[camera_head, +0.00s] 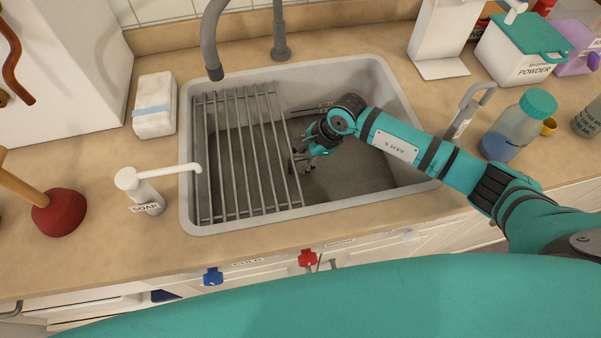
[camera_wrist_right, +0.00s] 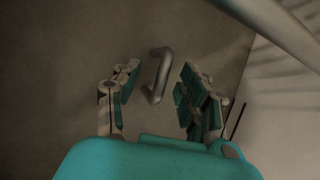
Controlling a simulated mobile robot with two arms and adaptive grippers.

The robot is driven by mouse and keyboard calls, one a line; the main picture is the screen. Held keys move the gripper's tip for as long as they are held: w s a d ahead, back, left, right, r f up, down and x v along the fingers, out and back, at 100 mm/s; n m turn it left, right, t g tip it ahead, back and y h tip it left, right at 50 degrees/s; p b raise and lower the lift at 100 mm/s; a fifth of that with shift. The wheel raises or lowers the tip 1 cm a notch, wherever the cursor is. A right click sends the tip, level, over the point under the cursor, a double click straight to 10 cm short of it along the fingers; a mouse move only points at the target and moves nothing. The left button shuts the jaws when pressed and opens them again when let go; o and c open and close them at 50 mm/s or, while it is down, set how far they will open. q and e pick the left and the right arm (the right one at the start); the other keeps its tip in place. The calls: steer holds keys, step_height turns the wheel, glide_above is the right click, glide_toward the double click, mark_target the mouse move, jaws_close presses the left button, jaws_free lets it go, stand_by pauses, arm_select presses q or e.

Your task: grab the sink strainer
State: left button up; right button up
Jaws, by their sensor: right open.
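My right gripper (camera_head: 305,158) reaches down into the sink (camera_head: 371,72), just right of the metal rack, with its fingers pointing toward the sink floor. In the right wrist view the right gripper (camera_wrist_right: 159,80) is open. A grey bent handle (camera_wrist_right: 157,76), which looks like the sink strainer's, stands between its two fingers with gaps on both sides. Whatever the handle is fixed to cannot be made out clearly. In the head view the strainer is hidden or too small to tell from the gripper. My left gripper is not in view.
A metal rack (camera_head: 240,150) covers the sink's left part, close to my gripper. A faucet (camera_head: 211,45) stands behind. A soap dispenser (camera_head: 145,190) stands left of the sink; a bottle (camera_head: 510,130) stands to the right. The sink's right part is free beneath my arm.

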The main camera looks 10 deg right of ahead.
steer(key=shift+w+a+f, duration=0.1)
steer(key=shift+a+f, duration=0.1)
steer(key=shift+f, duration=0.35)
steer(key=shift+r, duration=0.1)
jaws_close()
